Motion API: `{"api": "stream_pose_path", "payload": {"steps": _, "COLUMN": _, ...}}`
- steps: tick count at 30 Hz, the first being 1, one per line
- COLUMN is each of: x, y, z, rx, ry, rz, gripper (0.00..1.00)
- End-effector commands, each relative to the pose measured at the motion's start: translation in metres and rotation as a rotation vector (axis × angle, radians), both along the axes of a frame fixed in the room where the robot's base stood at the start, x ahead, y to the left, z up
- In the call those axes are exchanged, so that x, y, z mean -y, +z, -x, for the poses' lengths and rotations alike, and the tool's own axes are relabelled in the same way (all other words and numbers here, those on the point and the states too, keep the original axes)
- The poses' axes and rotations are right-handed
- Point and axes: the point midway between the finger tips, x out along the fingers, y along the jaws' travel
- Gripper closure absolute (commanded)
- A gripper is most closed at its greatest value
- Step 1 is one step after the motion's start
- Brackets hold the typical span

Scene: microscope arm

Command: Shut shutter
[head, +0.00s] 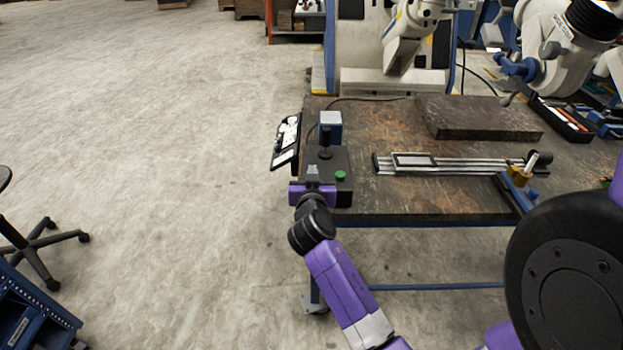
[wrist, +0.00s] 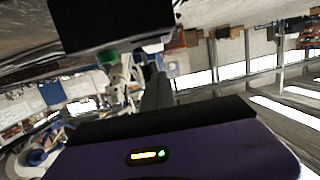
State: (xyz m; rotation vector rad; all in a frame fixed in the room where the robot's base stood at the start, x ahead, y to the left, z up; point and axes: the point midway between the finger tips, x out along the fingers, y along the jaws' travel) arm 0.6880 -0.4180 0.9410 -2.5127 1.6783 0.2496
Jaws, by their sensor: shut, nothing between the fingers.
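No part is plainly marked as the shutter, and I cannot tell which one it is. A metal rail (head: 465,165) lies on the workbench, with a flat rectangular frame (head: 413,160) near its left end. A brass-coloured block with a light-coloured lever (head: 531,162) is at its right end.
The workbench (head: 430,200) has a dark slab (head: 478,118) at the back and a tool tray (head: 565,122) at the right. A blue-and-grey block (head: 330,124) and a tilted panel (head: 287,140) stand near the left edge. The floor to the left is mostly clear.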

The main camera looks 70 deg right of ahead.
Motion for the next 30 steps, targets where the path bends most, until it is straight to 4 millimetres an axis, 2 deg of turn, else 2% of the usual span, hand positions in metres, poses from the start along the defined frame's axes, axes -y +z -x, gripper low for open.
{"api": "stream_pose_path", "payload": {"steps": 1, "x": -0.003, "y": 0.008, "z": 0.000, "rx": 0.001, "ry": 0.003, "rz": -0.001, "gripper": 1.00}}
{"api": "stream_pose_path", "payload": {"steps": 2, "x": -0.011, "y": 0.002, "z": 0.003, "rx": 0.002, "ry": 0.004, "rz": -0.003, "gripper": 1.00}}
{"api": "stream_pose_path", "payload": {"steps": 9, "x": -0.055, "y": 0.004, "z": 0.022, "rx": 0.001, "ry": 0.004, "rz": -0.002, "gripper": 1.00}}
{"api": "stream_pose_path", "payload": {"steps": 15, "x": -0.081, "y": 0.007, "z": 0.033, "rx": 0.001, "ry": 0.003, "rz": 0.001, "gripper": 1.00}}
{"api": "stream_pose_path", "payload": {"steps": 21, "x": -0.091, "y": 0.009, "z": 0.038, "rx": 0.001, "ry": 0.000, "rz": 0.000, "gripper": 1.00}}
{"api": "stream_pose_path", "payload": {"steps": 30, "x": -0.091, "y": 0.010, "z": 0.038, "rx": 0.001, "ry": 0.000, "rz": 0.001, "gripper": 1.00}}
